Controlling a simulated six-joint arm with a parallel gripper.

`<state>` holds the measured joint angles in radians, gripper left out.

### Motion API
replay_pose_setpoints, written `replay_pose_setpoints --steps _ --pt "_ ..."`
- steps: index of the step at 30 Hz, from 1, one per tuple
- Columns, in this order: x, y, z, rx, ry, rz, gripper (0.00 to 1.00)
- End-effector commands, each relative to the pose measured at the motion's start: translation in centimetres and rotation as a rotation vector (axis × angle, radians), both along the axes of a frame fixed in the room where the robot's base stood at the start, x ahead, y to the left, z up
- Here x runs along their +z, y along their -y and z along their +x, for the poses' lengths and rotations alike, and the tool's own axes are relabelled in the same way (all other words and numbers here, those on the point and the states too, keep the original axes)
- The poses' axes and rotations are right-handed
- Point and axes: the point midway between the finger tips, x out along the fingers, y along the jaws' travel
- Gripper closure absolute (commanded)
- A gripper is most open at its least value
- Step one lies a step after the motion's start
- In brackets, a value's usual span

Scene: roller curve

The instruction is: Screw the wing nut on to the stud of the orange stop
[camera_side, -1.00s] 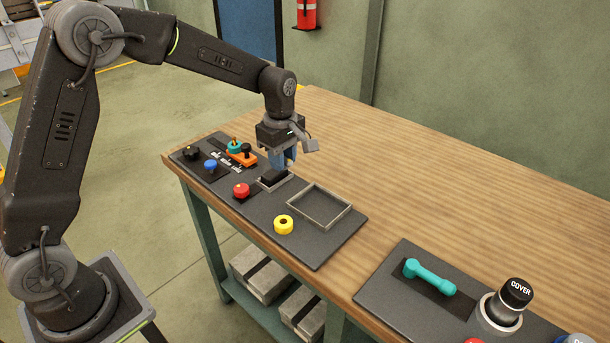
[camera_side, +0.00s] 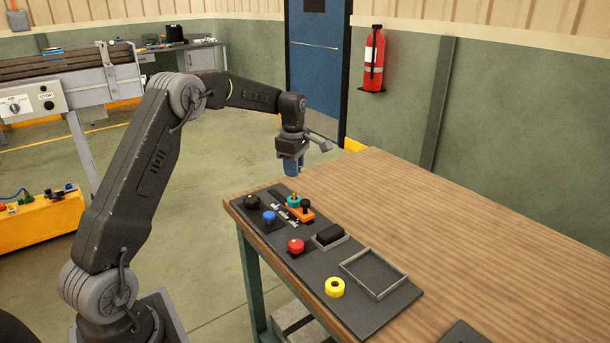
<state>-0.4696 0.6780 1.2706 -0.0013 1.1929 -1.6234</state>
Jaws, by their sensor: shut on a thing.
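The orange stop (camera_side: 302,213) sits on the dark board near the table's left end. A teal piece (camera_side: 293,201) and a black knob (camera_side: 305,204) stand on it. At this size I cannot tell a bare stud or a wing nut apart there. My gripper (camera_side: 293,168) points down with blue fingers, above and behind the orange stop in the picture, clear of the board. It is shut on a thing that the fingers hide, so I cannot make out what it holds.
The dark board (camera_side: 330,318) also carries a black knob (camera_side: 251,201), a blue knob (camera_side: 269,216), a red knob (camera_side: 296,245), a black block (camera_side: 329,233), a yellow ring (camera_side: 335,287) and an empty tray frame (camera_side: 401,274). The table (camera_side: 470,240) is clear behind the board.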

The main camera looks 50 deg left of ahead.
Motion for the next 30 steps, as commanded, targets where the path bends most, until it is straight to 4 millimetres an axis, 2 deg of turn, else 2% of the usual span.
replay_pose_setpoints --steps 18,30 --pt "-4.7 0.0 0.0 0.000 -0.001 0.000 0.97" --pt "-5.4 0.0 0.0 0.000 0.000 0.000 0.97"
